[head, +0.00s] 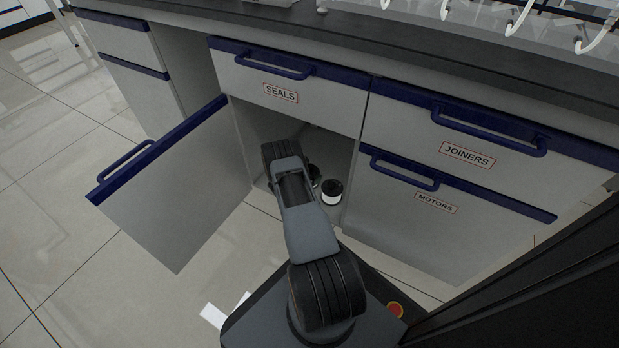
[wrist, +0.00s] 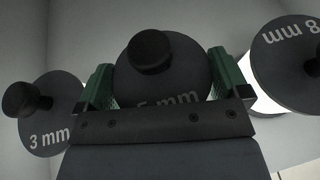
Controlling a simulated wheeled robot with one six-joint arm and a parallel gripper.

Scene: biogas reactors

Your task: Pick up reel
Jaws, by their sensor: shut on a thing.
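Three dark reels with round black knobs show in the wrist view. The middle reel (wrist: 185,65) is marked with a partly hidden number that looks like 5 mm. My gripper (wrist: 163,82) has its green-padded fingers shut on this reel, one on each side. A reel marked 3 mm (wrist: 48,120) is at the left, and a reel marked 8 mm (wrist: 287,62) is at the right, with white below its dark top. In the head view one white reel with a black top (head: 331,192) stands in the open cabinet; my arm hides the gripper and most of the others.
The cabinet door (head: 175,190) stands open to the left. The SEALS drawer (head: 285,85) is shut above the opening. The floor (head: 60,130) at the left is clear.

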